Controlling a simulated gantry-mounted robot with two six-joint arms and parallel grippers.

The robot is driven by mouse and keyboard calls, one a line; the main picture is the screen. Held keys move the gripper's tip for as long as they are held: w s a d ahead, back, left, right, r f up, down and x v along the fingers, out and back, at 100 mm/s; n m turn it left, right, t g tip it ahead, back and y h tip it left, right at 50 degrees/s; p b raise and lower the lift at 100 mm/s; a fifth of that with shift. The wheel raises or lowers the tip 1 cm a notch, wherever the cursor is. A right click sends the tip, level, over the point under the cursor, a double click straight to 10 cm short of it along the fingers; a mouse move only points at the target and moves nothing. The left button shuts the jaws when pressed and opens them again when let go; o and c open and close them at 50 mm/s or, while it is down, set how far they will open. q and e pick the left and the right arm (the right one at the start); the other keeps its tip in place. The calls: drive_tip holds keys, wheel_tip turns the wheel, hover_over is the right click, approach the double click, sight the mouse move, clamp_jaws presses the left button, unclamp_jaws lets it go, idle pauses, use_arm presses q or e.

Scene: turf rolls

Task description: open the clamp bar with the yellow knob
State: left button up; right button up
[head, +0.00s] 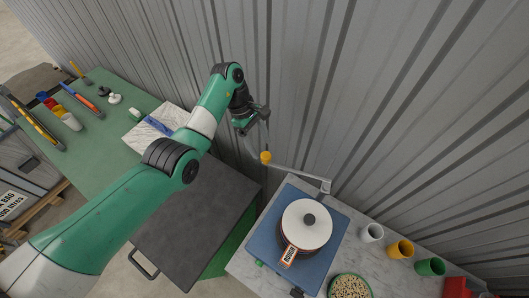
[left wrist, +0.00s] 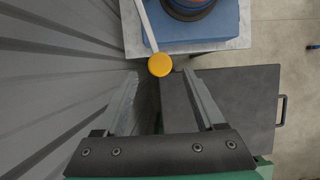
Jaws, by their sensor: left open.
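The yellow knob (head: 265,157) sits at the free end of the pale clamp bar (head: 296,172). The bar runs from a post at the back corner of the blue base (head: 262,240) out past the base's left edge, along the wall side and clear of the white lid (head: 306,224). My left gripper (head: 257,136) is open and empty just above the knob. In the left wrist view the knob (left wrist: 160,65) shows between and just beyond the two fingertips (left wrist: 160,76), with the bar (left wrist: 146,25) leading away from it. I see no contact. My right gripper is not in view.
The corrugated wall (head: 400,90) stands close behind the bar. A dark plate with a handle (head: 190,225) lies left of the marble counter (head: 245,265). White, orange and green cups (head: 400,249) and a bowl (head: 350,287) stand at the right.

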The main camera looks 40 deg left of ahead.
use_arm(q)
drive_tip(key=v, duration=0.5)
drive_tip(key=shift+a+r, duration=0.15)
drive_tip(key=shift+r, duration=0.2)
